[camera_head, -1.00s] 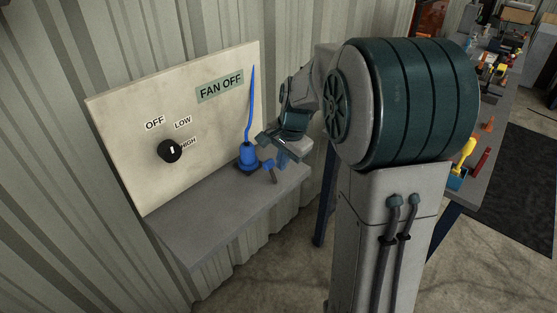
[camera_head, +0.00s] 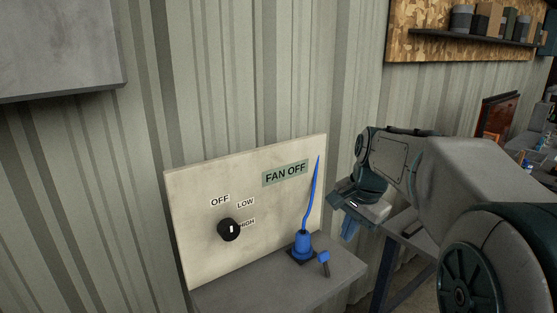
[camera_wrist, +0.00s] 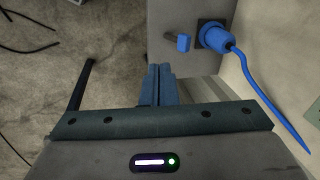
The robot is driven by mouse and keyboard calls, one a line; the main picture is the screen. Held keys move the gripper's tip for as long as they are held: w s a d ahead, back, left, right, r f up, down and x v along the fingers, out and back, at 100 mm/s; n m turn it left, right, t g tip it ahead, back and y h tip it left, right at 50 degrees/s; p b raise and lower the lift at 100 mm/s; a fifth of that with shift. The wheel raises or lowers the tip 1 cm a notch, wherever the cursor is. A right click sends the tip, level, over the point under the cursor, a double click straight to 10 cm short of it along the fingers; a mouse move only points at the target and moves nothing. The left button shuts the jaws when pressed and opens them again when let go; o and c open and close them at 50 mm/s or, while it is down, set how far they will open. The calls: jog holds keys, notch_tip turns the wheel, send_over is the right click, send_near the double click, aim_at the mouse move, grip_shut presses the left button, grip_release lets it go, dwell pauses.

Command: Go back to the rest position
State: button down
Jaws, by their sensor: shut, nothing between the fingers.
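My gripper (camera_head: 350,228) is to the right of the small grey shelf in the head view, pointing down, away from the wall panel. In the wrist view its blue fingers (camera_wrist: 157,84) are together with nothing between them. The shelf (camera_head: 235,292) carries a blue plug (camera_head: 303,243) with a blue cable rising along the panel. A small blue-tipped lever (camera_head: 323,258) sits beside the plug. The fingers are apart from both, and these also show in the wrist view as the plug (camera_wrist: 214,37) and lever (camera_wrist: 183,42).
A pale panel (camera_head: 270,215) bears a black knob (camera_head: 229,229) with OFF, LOW and HIGH labels and a FAN OFF sign (camera_head: 285,173). Corrugated wall stands behind. A wall shelf (camera_head: 470,37) with containers is at upper right. Concrete floor (camera_wrist: 50,60) with dark cables lies below.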

jog(key=s+a+f+n, duration=0.1)
jog(key=s+f+n, duration=0.1)
jog(key=s, duration=0.4)
jog(key=s+a+f+n+t, duration=0.1)
jog(key=s+f+n, duration=0.1)
jog(key=s+n, duration=0.3)
jog(key=s+a+f+n+h, duration=0.1)
jog(key=s+f+n, duration=0.2)
jog(key=s, duration=0.5)
jog(key=shift+s+a+n, duration=0.15)
jog(key=shift+a+n, duration=0.15)
jog(key=shift+a, duration=0.1)
dwell(2.4)
